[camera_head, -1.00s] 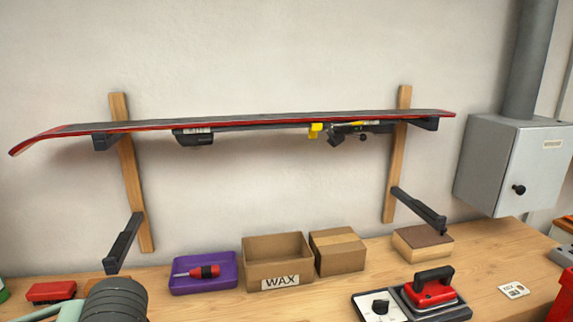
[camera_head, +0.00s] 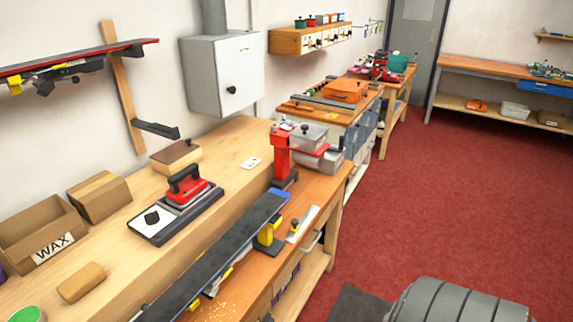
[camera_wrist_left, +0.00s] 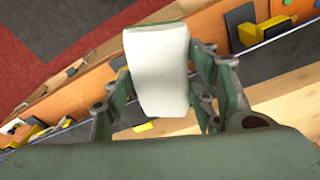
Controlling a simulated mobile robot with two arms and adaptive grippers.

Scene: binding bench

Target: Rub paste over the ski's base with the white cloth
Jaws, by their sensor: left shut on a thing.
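My left gripper (camera_wrist_left: 158,95) shows only in the left wrist view, its green fingers shut on the white cloth (camera_wrist_left: 158,62), a folded white pad. The ski (camera_head: 222,258) lies along the front bench in the head view, dark flat side up with a blue edge, running from bottom left to the red vise. The ski also shows in the left wrist view (camera_wrist_left: 268,58), behind the gripper; I cannot tell whether the cloth touches it. A green-rimmed round container (camera_head: 28,313) at bottom left is cut off; its contents are unclear. My right gripper is not in view.
A red vise (camera_head: 282,160) and yellow support (camera_head: 270,238) stand at the ski. A red waxing iron (camera_head: 186,186), WAX box (camera_head: 40,235) and cork-like block (camera_head: 81,283) are on the rear bench. Red floor (camera_head: 450,190) is open to the right.

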